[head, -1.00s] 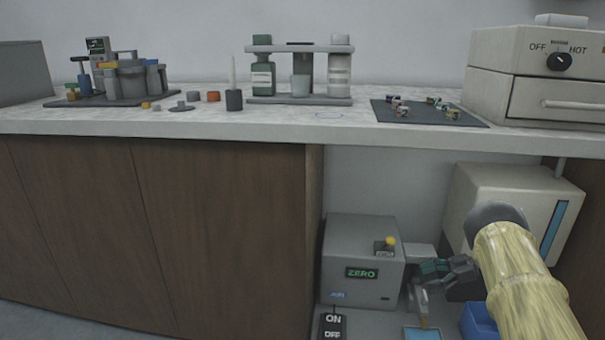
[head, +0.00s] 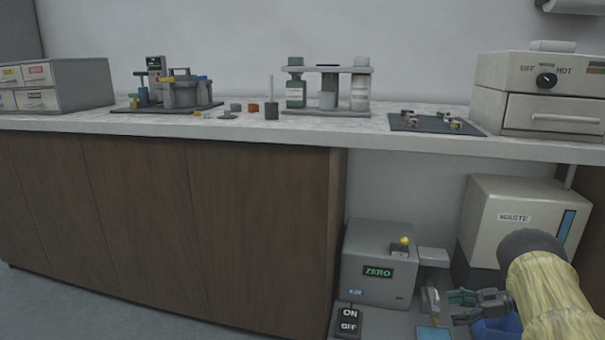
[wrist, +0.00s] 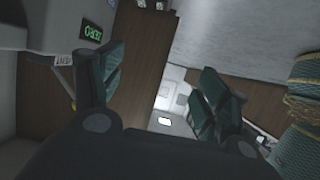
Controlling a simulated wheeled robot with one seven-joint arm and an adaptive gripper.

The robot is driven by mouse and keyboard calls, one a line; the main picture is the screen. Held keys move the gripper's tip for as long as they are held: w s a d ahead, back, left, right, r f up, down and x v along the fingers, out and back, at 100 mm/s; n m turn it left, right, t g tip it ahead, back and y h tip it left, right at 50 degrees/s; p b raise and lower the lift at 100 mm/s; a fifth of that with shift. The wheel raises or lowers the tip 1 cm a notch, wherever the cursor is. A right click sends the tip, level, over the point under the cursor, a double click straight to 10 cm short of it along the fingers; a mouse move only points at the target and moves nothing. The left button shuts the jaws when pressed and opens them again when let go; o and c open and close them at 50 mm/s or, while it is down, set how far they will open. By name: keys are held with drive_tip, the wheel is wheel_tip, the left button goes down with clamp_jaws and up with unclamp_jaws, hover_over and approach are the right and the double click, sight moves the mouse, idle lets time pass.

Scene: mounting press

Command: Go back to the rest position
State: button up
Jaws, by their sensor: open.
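My gripper (head: 462,305) is at the lower right of the head view, low under the counter and in front of the open bay. In the wrist view my gripper (wrist: 155,95) shows its two green-padded fingers spread wide apart with nothing between them. A grey box with a green ZERO display (head: 378,272) stands just left of my gripper in the head view. The display also shows at the upper left of the wrist view (wrist: 91,31). My arm hides part of the bay's right side.
A cream WASTE box (head: 515,217) stands behind my gripper, with a blue bin (head: 505,327) below. An ON/OFF switch (head: 349,320) sits front left. The counter (head: 300,130) overhangs the bay and carries a bottle rack (head: 328,112), a dark mat (head: 405,125) and an oven (head: 550,95). Floor at left is clear.

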drive_tip(key=s+a+f+m+t+h+p, duration=0.2)
drive_tip(key=s+a+f+m+t+h, duration=0.15)
drive_tip(key=a+f+m+t, duration=0.5)
drive_tip(key=s+a+f+m+g+h+p, duration=0.2)
drive_tip(key=s+a+f+m+g+h, duration=0.3)
drive_tip(key=s+a, duration=0.6)
drive_tip(key=s+a+r+m+g+h+p, duration=0.15)
drive_tip(key=s+a+g, duration=0.25)
drive_tip(key=s, duration=1.5)
drive_tip(key=s+a+r+g+h+p, duration=0.1)
drive_tip(key=s+a+r+g+h, duration=0.15)
drive_tip(key=s, duration=1.65)
wheel_tip(320, 180, up, 37)
drive_tip(key=g+p, duration=0.1)
drive_tip(key=p, duration=3.7)
drive_tip(key=shift+s+a+r+h, duration=0.15)
drive_tip(key=shift+s+a+h, duration=0.2)
